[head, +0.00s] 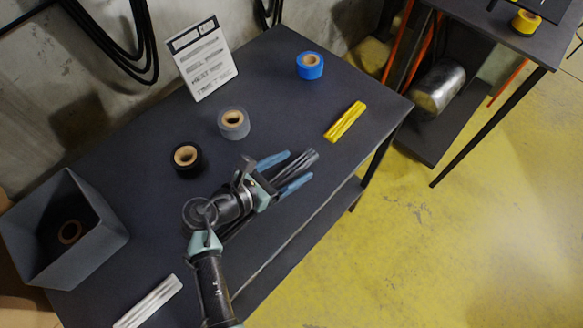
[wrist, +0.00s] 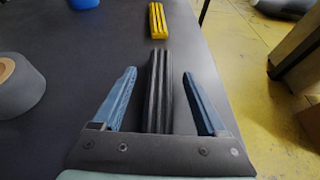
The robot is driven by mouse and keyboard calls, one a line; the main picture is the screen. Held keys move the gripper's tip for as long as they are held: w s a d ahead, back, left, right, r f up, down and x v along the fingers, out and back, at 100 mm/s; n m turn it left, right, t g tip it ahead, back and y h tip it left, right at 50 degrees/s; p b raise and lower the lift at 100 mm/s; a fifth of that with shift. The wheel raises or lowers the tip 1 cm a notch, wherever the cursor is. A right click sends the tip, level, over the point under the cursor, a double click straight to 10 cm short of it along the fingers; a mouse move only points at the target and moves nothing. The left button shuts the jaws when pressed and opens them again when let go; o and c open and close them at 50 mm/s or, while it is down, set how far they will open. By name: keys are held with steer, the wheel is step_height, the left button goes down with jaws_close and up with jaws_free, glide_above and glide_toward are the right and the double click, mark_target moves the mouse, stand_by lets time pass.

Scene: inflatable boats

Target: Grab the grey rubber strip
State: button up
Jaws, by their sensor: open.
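A dark grey ribbed rubber strip (head: 300,163) lies on the dark table near its front edge. In the wrist view the strip (wrist: 159,85) runs lengthwise between the two blue fingers, with a gap on each side. My gripper (head: 291,170) is open around it and appears to touch neither side. The wrist view also shows my gripper (wrist: 159,75) with fingers spread on either side of the strip. The strip's near end is hidden behind the gripper's palm.
On the table (head: 290,110) are a yellow strip (head: 345,121), a blue tape roll (head: 310,66), a grey roll (head: 234,123), a black roll (head: 186,159), a white strip (head: 150,303), a grey bin (head: 90,245) and a standing sign (head: 201,60).

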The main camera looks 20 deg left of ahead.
jaws_close()
stand_by(0.3)
